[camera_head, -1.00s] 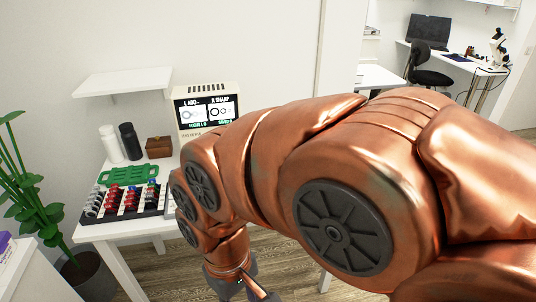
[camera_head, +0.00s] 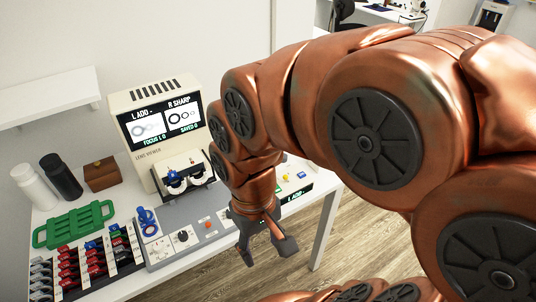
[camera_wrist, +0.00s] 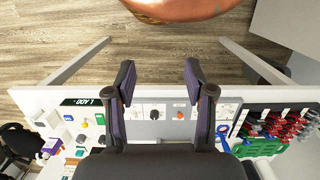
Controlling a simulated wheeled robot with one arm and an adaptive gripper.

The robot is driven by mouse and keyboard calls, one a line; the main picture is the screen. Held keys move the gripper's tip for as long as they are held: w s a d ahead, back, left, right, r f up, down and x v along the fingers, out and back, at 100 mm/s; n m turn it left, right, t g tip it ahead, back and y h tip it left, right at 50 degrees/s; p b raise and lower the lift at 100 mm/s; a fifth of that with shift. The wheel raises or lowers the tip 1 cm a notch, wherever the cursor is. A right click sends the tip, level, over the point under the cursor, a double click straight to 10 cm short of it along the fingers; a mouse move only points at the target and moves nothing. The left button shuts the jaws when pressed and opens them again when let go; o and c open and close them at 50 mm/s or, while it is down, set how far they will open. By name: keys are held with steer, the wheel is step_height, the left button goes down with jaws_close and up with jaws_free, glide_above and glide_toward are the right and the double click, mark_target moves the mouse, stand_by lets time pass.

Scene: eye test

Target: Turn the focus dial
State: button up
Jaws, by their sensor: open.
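The lens viewer (camera_head: 145,92) stands on the white table; its lit screen reads "L ADD", "R SHARP" and a focus line. A grey control panel (camera_head: 160,252) lies in front of it.
A rack of coloured lens pieces (camera_head: 127,252) and a green tray (camera_head: 75,224) stand left of the panel. Two bottles (camera_head: 62,177) and a brown box (camera_head: 101,174) are behind. Floor in front is clear.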

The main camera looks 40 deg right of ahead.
steer(key=w+d+f+m+b, duration=0.1)
steer(key=w+d+m+b, duration=0.1)
steer(key=w+d, duration=0.4)
steer(key=w+d+f+m+t+b, duration=0.1)
steer(key=w+d+m, duration=0.4)
steer(key=w, duration=0.7)
steer(key=w+d+f+m+b, duration=0.2)
steer(key=w+d+m+b, duration=0.1)
steer(key=w+d, duration=0.6)
steer(key=shift+w+f+m+t, duration=0.15)
steer(key=shift+w+m+t, duration=0.15)
steer(key=shift+m, duration=0.4)
steer(key=shift+w+d+f, duration=0.1)
steer(key=shift+d+f, duration=0.1)
steer(key=shift+d, duration=0.15)
steer(key=shift+f+p, duration=0.6)
steer(key=shift+f, duration=3.15)
jaws_close()
